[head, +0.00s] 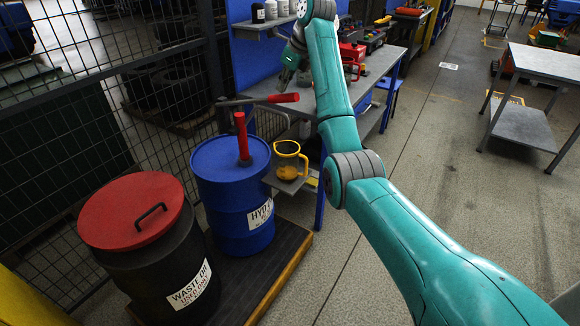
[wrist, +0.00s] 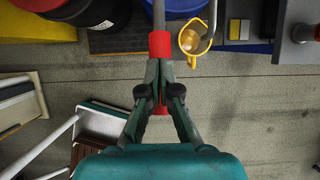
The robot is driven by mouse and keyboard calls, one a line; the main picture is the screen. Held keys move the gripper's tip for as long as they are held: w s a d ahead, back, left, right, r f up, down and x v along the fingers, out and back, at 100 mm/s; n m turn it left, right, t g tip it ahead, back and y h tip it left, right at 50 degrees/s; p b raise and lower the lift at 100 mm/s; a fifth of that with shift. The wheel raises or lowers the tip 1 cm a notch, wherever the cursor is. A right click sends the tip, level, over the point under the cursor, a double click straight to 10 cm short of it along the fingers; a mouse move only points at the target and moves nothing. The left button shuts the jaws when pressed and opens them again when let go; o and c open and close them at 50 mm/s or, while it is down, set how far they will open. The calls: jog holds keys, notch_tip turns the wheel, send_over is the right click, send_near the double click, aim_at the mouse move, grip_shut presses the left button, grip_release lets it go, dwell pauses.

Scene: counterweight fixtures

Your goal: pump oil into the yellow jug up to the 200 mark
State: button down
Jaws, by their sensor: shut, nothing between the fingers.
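The yellow jug (head: 287,161) stands upright on a small shelf beside the blue oil drum (head: 232,185), under the pump's side. The pump has a red upright body (head: 241,138) on the drum and a grey lever ending in a red grip (head: 284,98). My gripper (head: 286,80) is just above that grip. In the wrist view my gripper (wrist: 158,66) is shut, with the red grip (wrist: 160,44) showing beyond and behind its fingers; contact cannot be told.
A black waste-oil drum with a red lid (head: 131,210) stands front left of the blue drum. A workbench (head: 345,85) stands behind, with red tools on it. Wire mesh (head: 90,110) closes the left side. A grey table (head: 545,62) is at right. The floor between is clear.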

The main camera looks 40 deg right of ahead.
jog(key=shift+f, duration=0.2)
jog(key=shift+f, duration=5.5)
notch_tip(320, 180, up, 11)
jog(key=shift+r, duration=0.1)
